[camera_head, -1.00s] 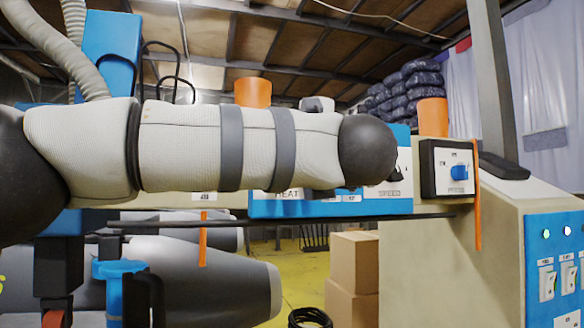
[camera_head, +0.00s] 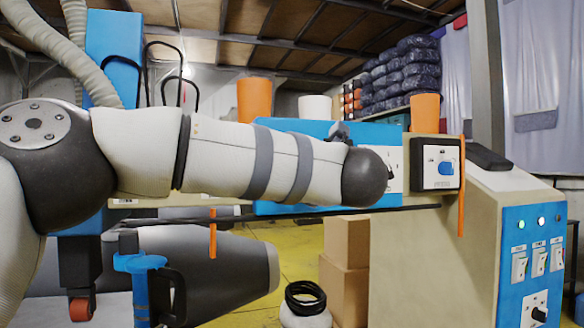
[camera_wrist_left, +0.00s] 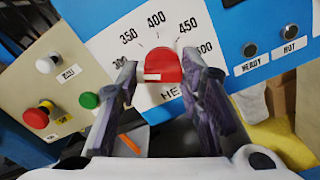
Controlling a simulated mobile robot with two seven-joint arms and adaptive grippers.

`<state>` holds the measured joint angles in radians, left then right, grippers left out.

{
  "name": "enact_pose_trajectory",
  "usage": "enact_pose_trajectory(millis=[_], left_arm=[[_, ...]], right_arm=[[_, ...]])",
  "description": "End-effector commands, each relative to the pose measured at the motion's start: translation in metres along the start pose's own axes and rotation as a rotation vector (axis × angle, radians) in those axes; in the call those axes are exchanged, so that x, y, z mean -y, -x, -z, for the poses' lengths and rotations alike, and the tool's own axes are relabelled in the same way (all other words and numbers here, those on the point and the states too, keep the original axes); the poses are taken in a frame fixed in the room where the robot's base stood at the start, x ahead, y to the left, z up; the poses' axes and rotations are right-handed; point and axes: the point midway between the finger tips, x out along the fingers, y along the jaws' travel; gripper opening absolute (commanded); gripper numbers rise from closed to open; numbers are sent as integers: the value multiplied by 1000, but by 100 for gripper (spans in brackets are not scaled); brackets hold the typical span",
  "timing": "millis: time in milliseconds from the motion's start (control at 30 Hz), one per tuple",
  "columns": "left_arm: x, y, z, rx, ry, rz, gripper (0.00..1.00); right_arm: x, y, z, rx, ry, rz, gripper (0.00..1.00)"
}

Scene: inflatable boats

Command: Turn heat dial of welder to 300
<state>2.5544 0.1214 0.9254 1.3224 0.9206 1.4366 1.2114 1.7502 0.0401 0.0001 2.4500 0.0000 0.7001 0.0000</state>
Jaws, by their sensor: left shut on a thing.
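The red heat dial (camera_wrist_left: 163,66) sits on a white scale plate on the welder's blue panel (camera_wrist_left: 85,20) in the left wrist view. Its scale reads from about 300 at left, through 350, 400 and 450, to 500 at right. My left gripper (camera_wrist_left: 160,68) has one finger on each side of the dial and is shut on it. A pale mark shows on the dial's lower left face, but the exact setting is unclear. In the head view my left arm crosses in front of the blue panel (camera_head: 385,138) and hides the dial. My right gripper is not in view.
Green (camera_wrist_left: 89,100) and red (camera_wrist_left: 37,117) buttons sit left of the dial. A blue speed knob (camera_head: 446,168) and a switch panel (camera_head: 535,250) are at the right. Cardboard boxes (camera_head: 346,240) stand below the welder. Orange cups stand on top.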

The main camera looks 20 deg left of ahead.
Motion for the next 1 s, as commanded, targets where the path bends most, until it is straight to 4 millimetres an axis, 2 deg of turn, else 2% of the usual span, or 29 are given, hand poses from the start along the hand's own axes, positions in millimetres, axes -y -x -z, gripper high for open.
enact_pose_trajectory(millis=[533,567,633,900,1000], left_arm=[[0,0,1,-1,-29,-1,6],[1,0,1,-1,-29,-1,36],[1,0,0,-1,-29,0,52],[0,0,0,0,-28,0,54],[1,6,-1,1,-28,1,54]], right_arm=[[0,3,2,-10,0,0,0],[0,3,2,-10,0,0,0],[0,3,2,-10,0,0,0],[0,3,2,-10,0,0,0],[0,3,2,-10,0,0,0]])
